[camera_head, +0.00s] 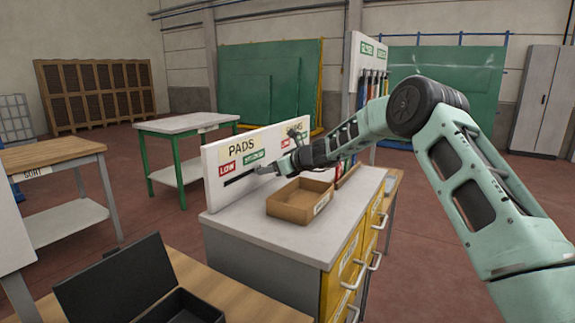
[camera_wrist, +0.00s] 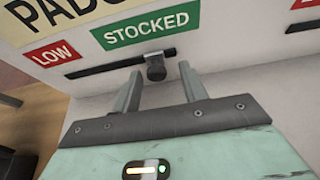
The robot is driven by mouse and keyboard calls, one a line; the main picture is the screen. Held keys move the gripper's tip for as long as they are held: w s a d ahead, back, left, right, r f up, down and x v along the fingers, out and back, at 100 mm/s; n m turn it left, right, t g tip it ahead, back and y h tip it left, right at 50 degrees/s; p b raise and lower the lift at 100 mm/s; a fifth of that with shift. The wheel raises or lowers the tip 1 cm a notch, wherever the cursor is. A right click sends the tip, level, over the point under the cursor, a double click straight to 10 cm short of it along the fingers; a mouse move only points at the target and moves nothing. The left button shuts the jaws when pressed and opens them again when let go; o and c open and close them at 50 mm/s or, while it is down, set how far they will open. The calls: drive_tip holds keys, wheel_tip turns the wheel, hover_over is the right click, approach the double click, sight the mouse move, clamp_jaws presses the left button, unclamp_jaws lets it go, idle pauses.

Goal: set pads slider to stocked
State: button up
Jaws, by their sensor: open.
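The pads slider is a dark knob (camera_wrist: 156,71) on a black slot (camera_wrist: 100,66) in a white upright panel. In the wrist view the knob stands below the green STOCKED label (camera_wrist: 146,29), near the slot's right end, with a little slot showing beyond it. The red LOW label (camera_wrist: 53,53) is above the slot's left part. My gripper (camera_wrist: 161,74) is open, its two fingers apart on either side of the knob; I cannot tell whether either touches it. In the head view my gripper (camera_head: 270,169) is at the panel under the PADS sign (camera_head: 242,145), hiding the knob.
An open cardboard box (camera_head: 300,204) sits on the grey bench top (camera_head: 290,241) just in front of the panel. Another set of labels is farther right on the panel. A black open case (camera_head: 130,285) lies on the wooden table at the front left.

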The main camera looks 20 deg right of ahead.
drive_tip(key=b+v, duration=0.3)
drive_tip(key=v, duration=1.3)
drive_tip(key=shift+s+d+r, duration=0.2)
drive_tip(key=shift+s, duration=0.05)
